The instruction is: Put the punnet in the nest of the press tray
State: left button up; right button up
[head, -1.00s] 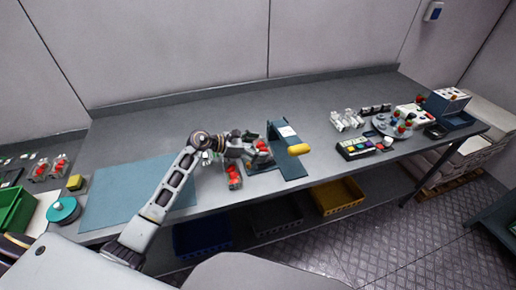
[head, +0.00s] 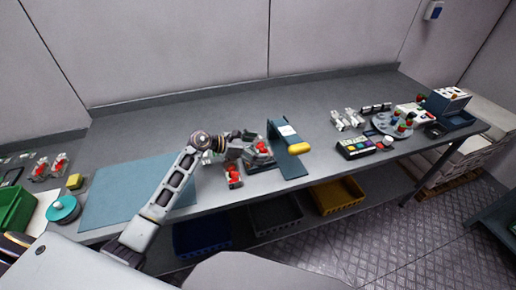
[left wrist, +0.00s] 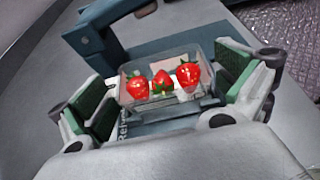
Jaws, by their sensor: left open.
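A clear punnet (left wrist: 162,82) with red strawberries sits between the fingers of my left gripper (left wrist: 165,95) in the left wrist view. It also shows in the head view (head: 262,148). My left gripper (head: 250,152) is open, with a green pad on either side of the punnet. The punnet is over the blue-grey press tray (left wrist: 150,129), beside the press frame (head: 287,158). The nest is mostly hidden under it, so I cannot tell how fully it is seated. My right gripper is not in view.
Another punnet with strawberries (head: 233,176) stands on the bench near my gripper. A blue mat (head: 130,195) lies to the left. A button panel (head: 366,148) stands to the right.

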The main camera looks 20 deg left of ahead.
pick_arm(q)
jog(key=shift+r, duration=0.15)
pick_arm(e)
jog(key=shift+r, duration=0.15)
pick_arm(q)
jog(key=shift+s+a+r, duration=0.15)
jog(key=shift+s+a, duration=0.1)
jog(key=shift+a, duration=0.15)
jog(key=b+v, duration=0.1)
jog(key=v, duration=1)
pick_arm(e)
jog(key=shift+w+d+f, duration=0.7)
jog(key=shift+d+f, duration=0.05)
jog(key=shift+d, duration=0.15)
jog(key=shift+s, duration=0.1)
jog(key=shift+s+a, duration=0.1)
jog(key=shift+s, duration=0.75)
